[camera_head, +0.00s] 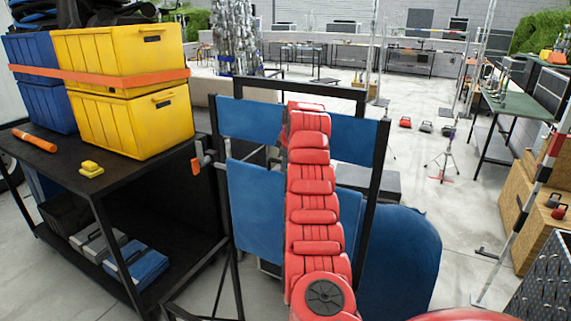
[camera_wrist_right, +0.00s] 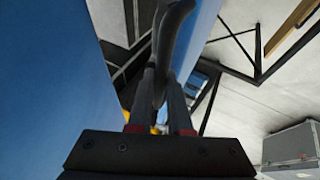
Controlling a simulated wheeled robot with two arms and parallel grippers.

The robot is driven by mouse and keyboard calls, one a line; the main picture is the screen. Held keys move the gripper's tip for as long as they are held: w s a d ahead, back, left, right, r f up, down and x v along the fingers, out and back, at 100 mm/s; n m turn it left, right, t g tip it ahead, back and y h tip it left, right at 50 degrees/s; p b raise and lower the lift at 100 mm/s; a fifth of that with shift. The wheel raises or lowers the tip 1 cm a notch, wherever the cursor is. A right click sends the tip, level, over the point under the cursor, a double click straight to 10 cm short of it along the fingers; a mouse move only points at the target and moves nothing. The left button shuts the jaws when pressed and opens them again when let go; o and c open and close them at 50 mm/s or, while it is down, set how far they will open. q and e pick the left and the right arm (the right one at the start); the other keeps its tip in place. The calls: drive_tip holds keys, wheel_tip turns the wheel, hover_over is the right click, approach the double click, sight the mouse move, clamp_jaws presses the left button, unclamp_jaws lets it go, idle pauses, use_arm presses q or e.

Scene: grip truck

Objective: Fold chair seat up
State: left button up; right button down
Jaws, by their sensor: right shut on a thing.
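A chair with a black frame and blue panels stands in front of me in the head view. Its blue upper back strip (camera_head: 250,118) spans the frame, with a larger blue panel (camera_head: 254,212) below. A rounded blue panel (camera_head: 402,262) shows at lower right; I cannot tell which panel is the seat. My red right arm crosses in front of the chair and hides its middle. In the wrist view, my right gripper (camera_wrist_right: 164,98) is shut on a dark curved bar (camera_wrist_right: 173,22), between two blue surfaces. My left gripper is not in view.
A black cart (camera_head: 97,190) stands close on the left, bearing yellow bins (camera_head: 130,125) and blue bins (camera_head: 45,105). A green-topped table (camera_head: 520,98) and a wooden box (camera_head: 530,225) stand at right.

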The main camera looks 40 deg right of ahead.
drive_tip(key=shift+s+d+r, duration=0.1)
drive_tip(key=shift+d, duration=0.15)
drive_tip(key=c, duration=1.2)
unclamp_jaws()
drive_tip(key=o, duration=0.4)
drive_tip(key=shift+d+f, duration=0.2)
drive_tip(key=shift+d, duration=0.1)
drive_tip(key=shift+c, duration=0.2)
drive_tip(key=shift+a, duration=0.1)
drive_tip(key=shift+a, duration=0.1)
drive_tip(key=shift+r, duration=0.1)
